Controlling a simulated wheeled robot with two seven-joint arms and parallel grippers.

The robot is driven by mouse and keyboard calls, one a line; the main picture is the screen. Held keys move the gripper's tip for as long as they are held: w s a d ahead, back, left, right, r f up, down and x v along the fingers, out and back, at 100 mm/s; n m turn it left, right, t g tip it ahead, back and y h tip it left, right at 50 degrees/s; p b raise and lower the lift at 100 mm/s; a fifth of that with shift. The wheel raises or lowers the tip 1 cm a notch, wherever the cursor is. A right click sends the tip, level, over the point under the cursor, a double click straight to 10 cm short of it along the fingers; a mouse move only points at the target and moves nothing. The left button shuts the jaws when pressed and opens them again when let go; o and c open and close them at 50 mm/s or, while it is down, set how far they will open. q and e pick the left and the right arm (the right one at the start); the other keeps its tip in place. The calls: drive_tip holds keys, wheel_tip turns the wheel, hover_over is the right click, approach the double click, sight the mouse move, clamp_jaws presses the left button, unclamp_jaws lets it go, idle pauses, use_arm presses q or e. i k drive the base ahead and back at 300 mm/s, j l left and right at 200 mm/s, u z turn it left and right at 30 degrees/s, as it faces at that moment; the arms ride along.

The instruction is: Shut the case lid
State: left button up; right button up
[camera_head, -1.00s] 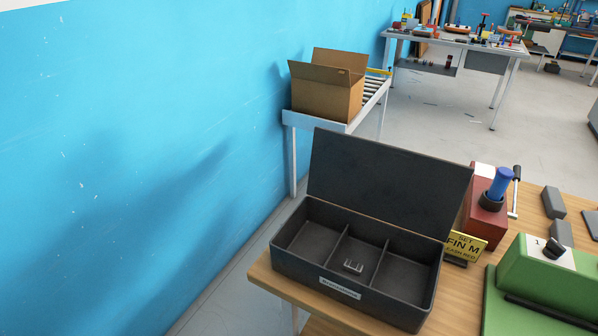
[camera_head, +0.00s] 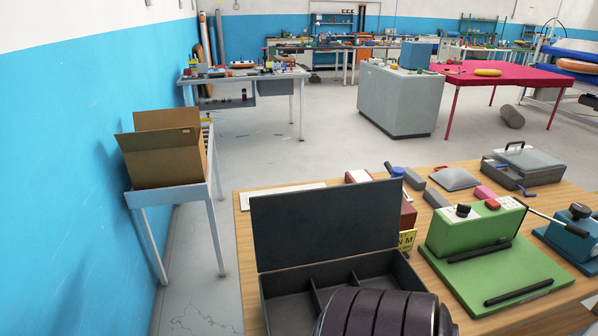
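The black case (camera_head: 284,297) stands on the wooden workbench at the bottom centre. Its lid (camera_head: 325,222) is open and stands nearly upright at the back, tilted slightly. Two dividers split the inside into three compartments. The front and right part of the case is hidden behind a dark, banded, rounded arm part of mine at the bottom edge. No fingertips of my left or right gripper show.
A cardboard box (camera_head: 163,158) sits on a roller stand at the left.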

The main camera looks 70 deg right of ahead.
sight(293, 229)
drive_tip(key=i+z, duration=0.45)
drive_tip(key=i+j+z, duration=0.15)
drive_tip(key=i+z, duration=0.4)
drive_tip(key=z, duration=0.3)
drive_tip(key=i+z, duration=0.15)
drive_tip(key=z, duration=0.35)
drive_tip(key=i+j+z, duration=0.15)
drive_tip(key=z, duration=0.3)
drive_tip(key=i+j+z, duration=0.1)
drive_tip(key=z, duration=0.35)
drive_tip(key=i+j+z, duration=0.1)
drive_tip(key=j+z, duration=0.15)
drive_tip(key=z, duration=0.2)
